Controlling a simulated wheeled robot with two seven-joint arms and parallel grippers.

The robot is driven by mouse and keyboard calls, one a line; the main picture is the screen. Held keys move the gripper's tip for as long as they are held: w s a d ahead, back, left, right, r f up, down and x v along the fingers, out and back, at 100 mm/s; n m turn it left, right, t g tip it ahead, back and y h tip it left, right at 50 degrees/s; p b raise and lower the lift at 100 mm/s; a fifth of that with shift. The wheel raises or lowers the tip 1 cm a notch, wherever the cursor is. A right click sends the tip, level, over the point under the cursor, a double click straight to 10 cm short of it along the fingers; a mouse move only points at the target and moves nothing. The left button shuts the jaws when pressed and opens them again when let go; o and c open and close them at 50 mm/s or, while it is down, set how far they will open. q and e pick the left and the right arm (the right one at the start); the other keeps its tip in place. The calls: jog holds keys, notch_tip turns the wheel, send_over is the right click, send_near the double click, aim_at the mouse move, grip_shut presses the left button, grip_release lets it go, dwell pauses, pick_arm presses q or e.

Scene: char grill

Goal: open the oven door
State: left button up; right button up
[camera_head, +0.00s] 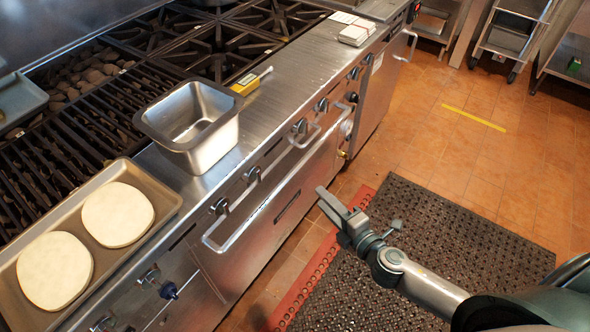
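The oven door (265,238) is a stainless steel panel in the front of the range, and it looks shut. Its long bar handle (240,229) runs along the door's upper edge, below the row of knobs. My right gripper (324,198) is in front of the door's right part, over the floor, to the right of the handle and apart from it in the picture. It holds nothing that I can see. Its fingers look close together from this angle, and I cannot tell whether they are open. My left gripper is out of view.
A steel pan (228,137) and a tray (172,190) with two pale round flatbreads sit on the range top. A yellow-handled tool (246,84) lies near the pan. A dark mat (440,230) covers the floor in front.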

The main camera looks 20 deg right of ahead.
aim_at(297, 172)
jog(key=p+x, duration=0.1)
jog(key=x, duration=1.3)
jog(key=shift+w, duration=0.1)
jog(key=shift+w+a+f, duration=0.1)
jog(key=shift+w+a, duration=0.1)
jog(key=shift+w, duration=0.45)
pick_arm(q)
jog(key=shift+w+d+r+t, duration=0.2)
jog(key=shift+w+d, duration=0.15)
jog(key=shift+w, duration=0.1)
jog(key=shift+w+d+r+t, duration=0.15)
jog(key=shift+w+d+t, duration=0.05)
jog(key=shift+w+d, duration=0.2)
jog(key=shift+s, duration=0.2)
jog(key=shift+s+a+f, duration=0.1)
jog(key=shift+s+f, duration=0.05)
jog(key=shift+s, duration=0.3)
pick_arm(e)
grip_shut()
